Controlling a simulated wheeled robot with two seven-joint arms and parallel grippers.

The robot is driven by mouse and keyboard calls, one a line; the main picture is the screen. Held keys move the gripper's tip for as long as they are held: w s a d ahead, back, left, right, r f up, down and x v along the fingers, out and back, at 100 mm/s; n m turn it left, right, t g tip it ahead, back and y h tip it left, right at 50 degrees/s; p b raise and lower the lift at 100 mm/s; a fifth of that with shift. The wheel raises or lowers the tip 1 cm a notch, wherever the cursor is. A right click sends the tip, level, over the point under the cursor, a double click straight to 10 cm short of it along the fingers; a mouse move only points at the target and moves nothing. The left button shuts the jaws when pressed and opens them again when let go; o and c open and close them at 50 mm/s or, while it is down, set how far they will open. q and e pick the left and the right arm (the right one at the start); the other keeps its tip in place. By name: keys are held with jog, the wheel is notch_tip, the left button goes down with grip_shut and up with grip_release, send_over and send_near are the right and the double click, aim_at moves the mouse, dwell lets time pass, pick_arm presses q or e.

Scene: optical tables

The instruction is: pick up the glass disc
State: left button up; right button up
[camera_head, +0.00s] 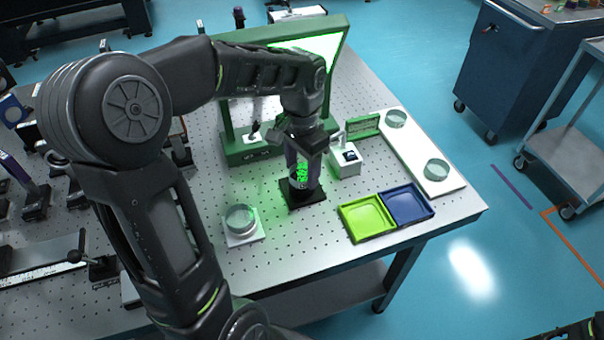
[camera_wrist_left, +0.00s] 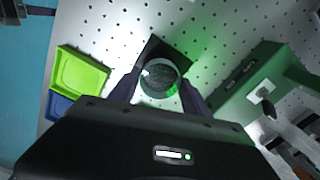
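A round clear glass disc (camera_wrist_left: 160,77) shows between the fingertips of my left gripper (camera_wrist_left: 160,84) in the left wrist view, in front of a black square base. In the head view my left gripper (camera_head: 304,170) points down at this black base (camera_head: 302,195), with green-lit glass (camera_head: 300,178) between its fingers. The fingertips are at both sides of the disc; whether they press on it I cannot tell. Other glass discs lie on a white board, one at the back (camera_head: 396,118) and one nearer (camera_head: 437,170).
A glass dish (camera_head: 241,218) sits on a white square plate at left. A lime tray (camera_head: 367,218) and a blue tray (camera_head: 407,204) lie near the table's front right edge. A green frame (camera_head: 236,150) stands behind my left gripper, and a small white device (camera_head: 345,163) stands close right.

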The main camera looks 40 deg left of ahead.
aim_at(302, 171)
pick_arm(q)
jog(key=c, duration=1)
jog(key=shift+r, duration=0.1)
notch_tip(302, 171, up, 10)
jog(key=shift+f, duration=0.1)
dwell(0.5)
